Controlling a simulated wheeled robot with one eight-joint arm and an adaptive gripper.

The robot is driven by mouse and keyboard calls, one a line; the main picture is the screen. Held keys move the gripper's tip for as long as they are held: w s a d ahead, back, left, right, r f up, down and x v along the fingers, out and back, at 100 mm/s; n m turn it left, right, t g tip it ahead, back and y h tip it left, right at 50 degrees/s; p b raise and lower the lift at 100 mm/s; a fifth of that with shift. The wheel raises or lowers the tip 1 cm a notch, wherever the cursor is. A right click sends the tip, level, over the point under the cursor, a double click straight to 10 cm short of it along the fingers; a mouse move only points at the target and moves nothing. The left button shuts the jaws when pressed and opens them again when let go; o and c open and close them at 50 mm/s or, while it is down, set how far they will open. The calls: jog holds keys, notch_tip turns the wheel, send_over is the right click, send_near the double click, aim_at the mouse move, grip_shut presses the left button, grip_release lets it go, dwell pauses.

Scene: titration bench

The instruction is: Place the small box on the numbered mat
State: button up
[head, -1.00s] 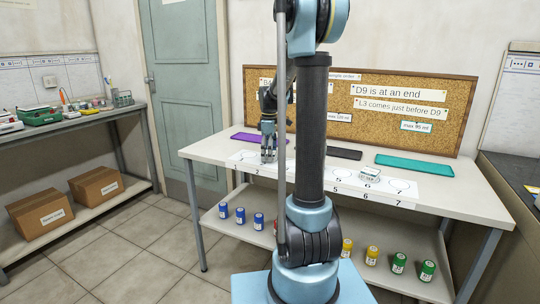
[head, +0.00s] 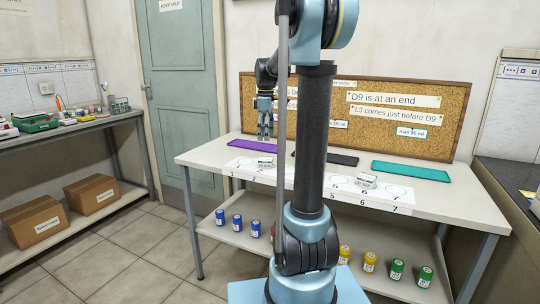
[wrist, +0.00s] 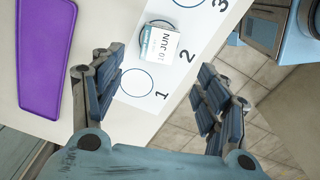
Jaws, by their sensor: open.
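A small white box (wrist: 162,43) with a dark printed label and a teal side sits on the white numbered mat (wrist: 119,97), over the circle beside the number 2. It also shows in the head view (head: 265,164). A second small white box (head: 367,181) sits on the same mat near number 6. My gripper (head: 265,138) is above the mat, apart from the box below it. In the wrist view its fingers (wrist: 160,88) are spread, with nothing between them. My arm hides the mat's middle in the head view.
Purple (head: 252,146), black (head: 338,159) and teal (head: 411,170) pads lie along the back of the table, before a cork board (head: 455,105) with notes. Circle 1 (wrist: 136,83) is empty. Several coloured jars stand on the lower shelf.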

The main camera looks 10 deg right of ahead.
jog(key=s+f+m, duration=0.4)
jog(key=s+f, duration=0.2)
jog(key=s, duration=0.5)
jog(key=s+f+m+t, duration=0.1)
jog(key=s+f+m, duration=0.4)
jog(key=s, duration=0.7)
jog(key=s+f+m+t, duration=0.1)
jog(key=s+f+m, duration=0.3)
jog(key=s+f, duration=0.4)
jog(key=s, duration=0.3)
jog(key=shift+s+d+m, duration=0.2)
jog(key=shift+s+m, duration=0.1)
